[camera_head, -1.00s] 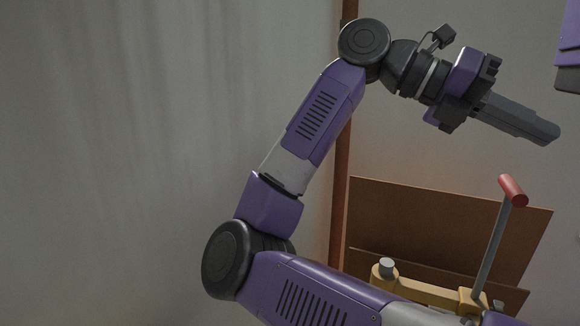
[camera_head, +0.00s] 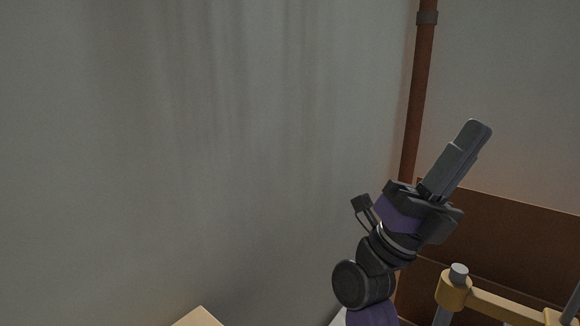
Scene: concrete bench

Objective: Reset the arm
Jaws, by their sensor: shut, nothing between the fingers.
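My gripper (camera_head: 476,130) is in the right half of the head view, its grey fingers together and pointing up and to the right. Nothing shows between or at the fingertips. The purple and black wrist sits below the fingers, and the arm runs down out of the bottom of the view. The fingers are in front of the wall and apart from anything I can see.
A rusty vertical pipe (camera_head: 416,100) stands left of the fingers, against the grey wall (camera_head: 220,150). Brown boards (camera_head: 520,225) and a yellow clamp-like frame (camera_head: 500,307) are at the lower right. A pale corner (camera_head: 198,318) shows at the bottom edge. The upper left is clear.

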